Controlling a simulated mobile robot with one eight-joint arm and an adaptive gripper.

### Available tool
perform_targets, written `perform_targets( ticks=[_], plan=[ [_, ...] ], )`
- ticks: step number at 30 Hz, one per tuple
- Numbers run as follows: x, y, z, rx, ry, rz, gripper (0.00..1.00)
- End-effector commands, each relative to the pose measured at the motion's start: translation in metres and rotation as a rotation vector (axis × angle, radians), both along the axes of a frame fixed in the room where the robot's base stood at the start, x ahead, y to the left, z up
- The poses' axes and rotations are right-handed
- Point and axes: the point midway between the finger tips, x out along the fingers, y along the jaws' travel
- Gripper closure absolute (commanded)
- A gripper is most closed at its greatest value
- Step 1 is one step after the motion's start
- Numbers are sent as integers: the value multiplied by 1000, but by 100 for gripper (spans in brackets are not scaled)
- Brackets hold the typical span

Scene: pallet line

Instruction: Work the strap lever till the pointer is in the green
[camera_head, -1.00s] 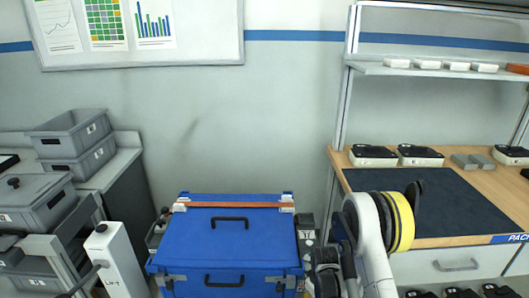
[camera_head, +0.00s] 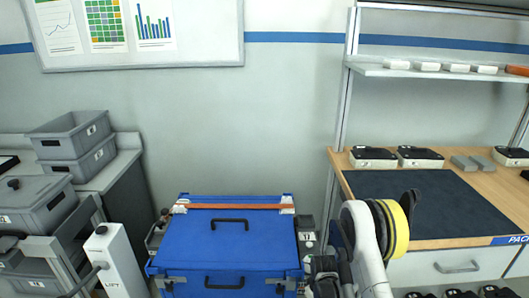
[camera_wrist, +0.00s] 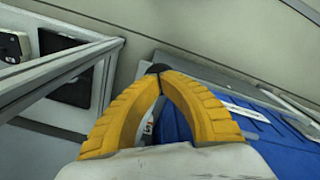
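A blue case (camera_head: 222,246) with black handles stands low in the middle of the head view. An orange-brown strap (camera_head: 235,206) runs across the back of its lid. A narrow piece shows in the gap between the fingers; the rest of the lever is hidden. The blue case (camera_wrist: 270,140) lies to the right of the fingers there. I cannot make out the pointer or its green zone in either view.
Grey bins (camera_head: 75,135) and a white lift post (camera_head: 113,262) stand to the left. On the right is a packing bench with a dark mat (camera_head: 420,203) and a shelf (camera_head: 440,70) above. In the wrist view a grey frame (camera_wrist: 60,75) is close on the left.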

Motion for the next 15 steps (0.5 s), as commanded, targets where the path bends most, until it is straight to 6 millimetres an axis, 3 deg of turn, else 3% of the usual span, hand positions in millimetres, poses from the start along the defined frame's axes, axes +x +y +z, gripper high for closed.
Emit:
perform_targets(
  ticks=[15],
  plan=[
    [-2,0,-15,0,2,0,100]
  ],
)
